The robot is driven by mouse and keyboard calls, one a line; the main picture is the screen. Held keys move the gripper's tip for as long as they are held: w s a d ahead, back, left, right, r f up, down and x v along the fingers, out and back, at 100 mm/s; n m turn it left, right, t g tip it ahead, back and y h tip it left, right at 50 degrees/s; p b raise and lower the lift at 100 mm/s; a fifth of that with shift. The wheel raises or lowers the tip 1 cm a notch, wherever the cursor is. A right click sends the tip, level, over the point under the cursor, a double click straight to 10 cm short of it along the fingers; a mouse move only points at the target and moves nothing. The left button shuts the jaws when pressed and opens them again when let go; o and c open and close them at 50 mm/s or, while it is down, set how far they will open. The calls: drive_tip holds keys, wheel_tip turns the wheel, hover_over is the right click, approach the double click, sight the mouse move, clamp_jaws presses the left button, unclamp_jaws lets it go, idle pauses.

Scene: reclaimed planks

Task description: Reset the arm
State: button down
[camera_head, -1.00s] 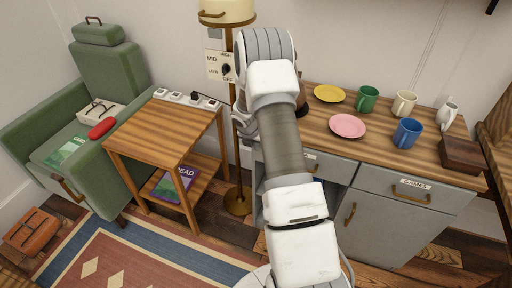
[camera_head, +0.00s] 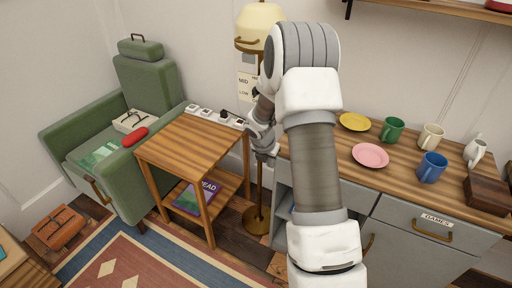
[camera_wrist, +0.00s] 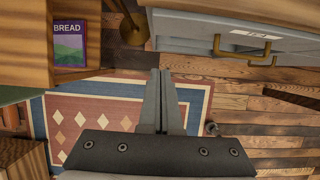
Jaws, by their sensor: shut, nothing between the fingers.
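My arm reaches up across the middle of the head view and bends down at its far end. My gripper (camera_head: 270,155) is beside the lamp pole, between the side table and the cabinet, and is partly hidden by my arm. In the wrist view my gripper (camera_wrist: 160,78) has its two fingers together with nothing between them. The fingers point over the floor and the patterned rug (camera_wrist: 85,118).
The wooden side table (camera_head: 190,143) with a power strip (camera_head: 214,116) stands left of my gripper. A floor lamp (camera_head: 258,22) stands behind it. The grey cabinet (camera_head: 400,212) on the right carries cups and plates. A green armchair (camera_head: 150,85) stands far left.

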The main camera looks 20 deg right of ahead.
drive_tip(key=s+a+r+m+p, duration=0.1)
drive_tip(key=s+a+r+m, duration=0.25)
drive_tip(key=r, duration=0.45)
drive_tip(key=s+a+r+m+t+p, duration=0.1)
drive_tip(key=s+a+r+m, duration=0.15)
drive_tip(key=r+m, duration=0.45)
drive_tip(key=s+a+r+m+p, duration=0.15)
drive_tip(key=s+r, duration=0.25)
drive_tip(key=r, duration=0.6)
drive_tip(key=s+a+r+m+y+p, duration=0.1)
drive_tip(key=s+a+r+m, duration=0.2)
drive_tip(key=s, duration=0.3)
drive_tip(key=s+a+r+m+t+y+p, duration=0.1)
drive_tip(key=s+a+r+m, duration=0.2)
drive_tip(key=s+m, duration=0.3)
drive_tip(key=s+a+r+m+y+p, duration=0.1)
drive_tip(key=s+a+r+m, duration=0.3)
drive_tip(key=s, duration=0.3)
drive_tip(key=shift+a+m+t, duration=0.3)
drive_tip(key=shift+a+t, duration=0.1)
drive_tip(key=shift+a, duration=0.25)
drive_tip(key=shift+s+d, duration=0.1)
drive_tip(key=shift+d, duration=0.05)
